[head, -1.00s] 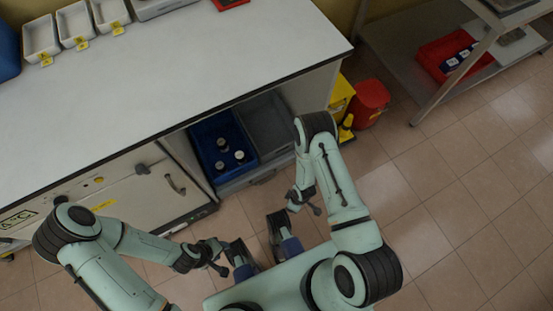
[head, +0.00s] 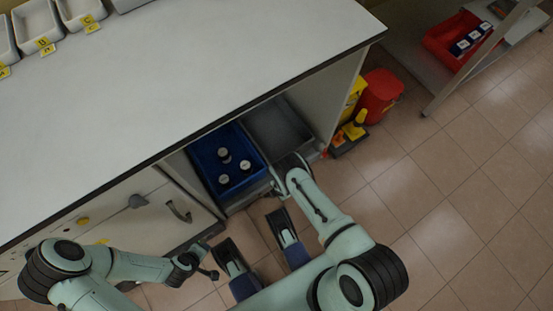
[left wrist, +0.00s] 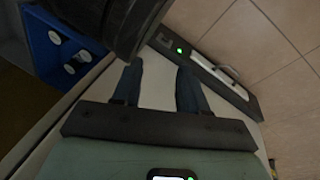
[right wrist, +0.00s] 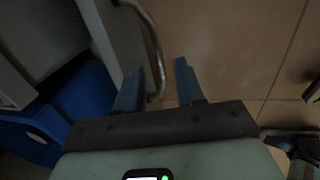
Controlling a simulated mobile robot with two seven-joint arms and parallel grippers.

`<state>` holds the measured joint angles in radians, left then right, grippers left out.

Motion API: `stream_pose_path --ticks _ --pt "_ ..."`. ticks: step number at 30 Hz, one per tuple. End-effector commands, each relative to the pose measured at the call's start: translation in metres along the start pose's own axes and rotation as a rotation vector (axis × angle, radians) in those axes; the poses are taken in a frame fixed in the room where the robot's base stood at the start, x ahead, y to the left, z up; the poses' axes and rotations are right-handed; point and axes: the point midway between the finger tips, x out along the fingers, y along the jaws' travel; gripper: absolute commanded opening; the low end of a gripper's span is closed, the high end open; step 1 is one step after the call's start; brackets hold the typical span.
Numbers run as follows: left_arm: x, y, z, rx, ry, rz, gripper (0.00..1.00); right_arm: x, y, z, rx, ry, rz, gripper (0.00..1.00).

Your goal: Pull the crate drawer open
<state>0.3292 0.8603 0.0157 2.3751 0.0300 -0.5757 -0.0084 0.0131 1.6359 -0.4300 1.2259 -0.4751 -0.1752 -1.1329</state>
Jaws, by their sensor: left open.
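The crate drawer's front (head: 240,201) shows under the bench in the head view. It bears a blue crate (head: 205,158) with dark, white-capped bottles and a grey crate (head: 277,128). The bench top hides how far the drawer sits in. My right gripper (head: 283,172) is at the drawer's front, partly hidden by my wrist. In the right wrist view, the curved metal handle (right wrist: 152,35) reaches down between my open blue fingers (right wrist: 158,84); contact is unclear. My left gripper (head: 207,266) is open and empty, low in front of the bench; its fingers show in the left wrist view (left wrist: 159,80).
A closed cabinet door with a handle (head: 180,211) is left of the drawer. A red bin (head: 380,95) and yellow items (head: 356,126) stand right of the bench. A shelf with a red crate (head: 455,42) is farther right. The tiled floor at right is clear.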

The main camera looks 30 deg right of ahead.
Motion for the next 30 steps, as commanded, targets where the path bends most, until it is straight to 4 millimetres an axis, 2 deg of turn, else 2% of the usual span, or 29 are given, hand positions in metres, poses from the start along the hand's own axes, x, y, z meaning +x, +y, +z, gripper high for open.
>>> stream_pose_path --ticks 1,6,18,19,22,30 --pt "0.008 -0.006 0.006 -0.006 -0.018 -0.011 0.43 0.01 -0.001 0.0 0.0 0.001 0.0 0.38" --pt "0.015 -0.017 0.021 -0.017 -0.068 -0.031 0.43 0.023 0.0 0.0 0.001 0.001 0.0 0.38" --pt "0.017 -0.022 0.028 -0.023 -0.088 -0.04 0.43 0.026 0.0 0.0 0.001 0.001 0.0 0.38" --pt "0.017 -0.022 0.028 -0.023 -0.088 -0.04 0.43 0.026 0.0 0.0 0.002 0.001 0.0 0.32" --pt "0.017 -0.021 0.027 -0.023 -0.088 -0.039 0.43 0.026 0.0 0.0 0.001 0.001 0.0 0.0" --pt "0.017 -0.021 0.027 -0.023 -0.086 -0.039 0.43 0.026 -0.001 0.0 0.002 0.001 0.0 0.0"
